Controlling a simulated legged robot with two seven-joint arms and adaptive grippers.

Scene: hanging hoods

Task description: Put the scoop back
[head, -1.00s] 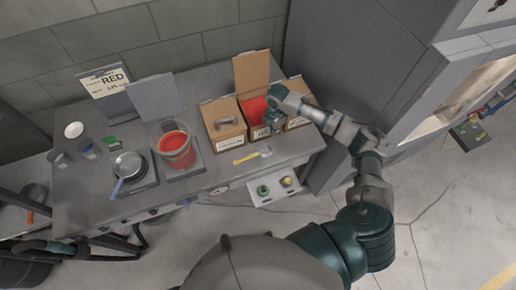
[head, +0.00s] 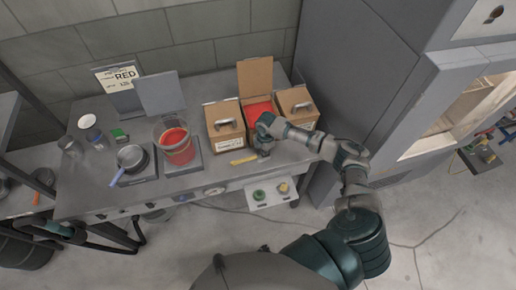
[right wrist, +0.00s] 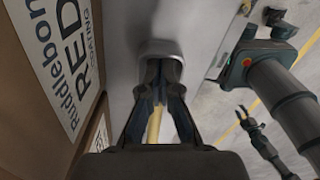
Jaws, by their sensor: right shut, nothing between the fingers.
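The scoop lies on the grey table in front of the cardboard boxes, its yellow handle (head: 243,160) pointing left in the head view. In that view my right gripper (head: 264,152) is low over the scoop's metal end and hides it. In the right wrist view the metal end (right wrist: 160,47) shows just beyond the fingertips, and the yellow handle (right wrist: 154,125) shows between the finger links. My right gripper is shut with nothing held; whether it touches the scoop is unclear. My left gripper (head: 125,238) is open and empty at the left, below the table's front edge.
The open middle box holds red powder (head: 260,110); closed boxes with handles stand left (head: 226,121) and right (head: 297,103). A red-filled bucket (head: 177,145) and a pan (head: 131,158) stand on the left. A button panel (head: 270,192) hangs at the table's front edge.

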